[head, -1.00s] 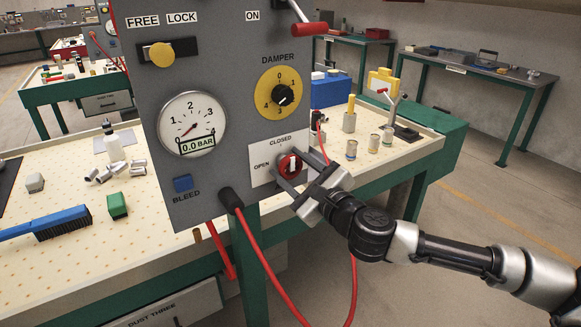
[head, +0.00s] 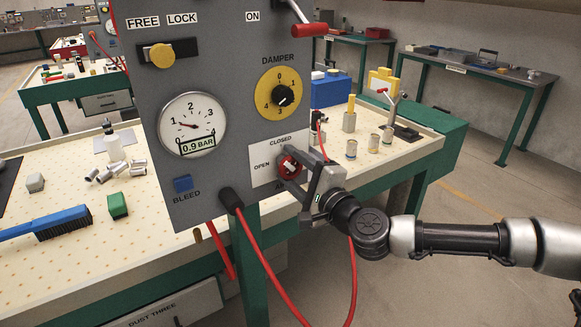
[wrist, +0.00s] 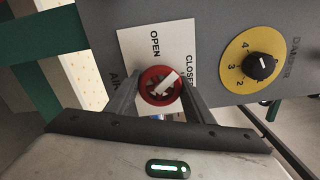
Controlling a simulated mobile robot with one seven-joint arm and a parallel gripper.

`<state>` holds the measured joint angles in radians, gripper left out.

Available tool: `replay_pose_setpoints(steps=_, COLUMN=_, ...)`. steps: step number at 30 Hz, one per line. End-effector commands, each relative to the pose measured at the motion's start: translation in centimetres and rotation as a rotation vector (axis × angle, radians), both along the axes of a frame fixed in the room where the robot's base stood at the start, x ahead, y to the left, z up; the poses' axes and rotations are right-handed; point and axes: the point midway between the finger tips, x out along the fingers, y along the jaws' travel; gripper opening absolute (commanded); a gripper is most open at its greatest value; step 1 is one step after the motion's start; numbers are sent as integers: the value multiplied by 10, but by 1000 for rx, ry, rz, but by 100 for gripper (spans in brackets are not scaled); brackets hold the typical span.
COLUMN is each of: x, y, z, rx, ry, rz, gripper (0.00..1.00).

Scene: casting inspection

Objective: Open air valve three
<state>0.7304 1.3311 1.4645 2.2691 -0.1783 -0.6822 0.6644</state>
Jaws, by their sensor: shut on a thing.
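The air valve is a red round knob (head: 290,166) with a white pointer bar, on a white plate (head: 263,172) marked CLOSED and OPEN at the lower right of the grey panel. My gripper (head: 288,172) is shut on the red knob from the front right. In the wrist view the knob (wrist: 161,86) sits between the two fingertips, and its white bar lies at a slant between the OPEN and CLOSED words. The pressure gauge (head: 192,124) reads 0.9 BAR.
A yellow damper dial (head: 279,93) is above the valve, and a blue BLEED button (head: 183,184) is at lower left. A red hose (head: 262,262) hangs below the panel. Small parts stand on the bench right of it.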

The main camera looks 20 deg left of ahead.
Motion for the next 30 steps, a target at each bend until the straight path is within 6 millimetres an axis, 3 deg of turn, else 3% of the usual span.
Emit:
replay_pose_setpoints(steps=18, x=0, y=0, z=0, rx=-377, ry=-438, rz=-1, gripper=25)
replay_pose_setpoints(steps=30, x=0, y=0, z=0, rx=-536, ry=-626, rz=-1, gripper=25)
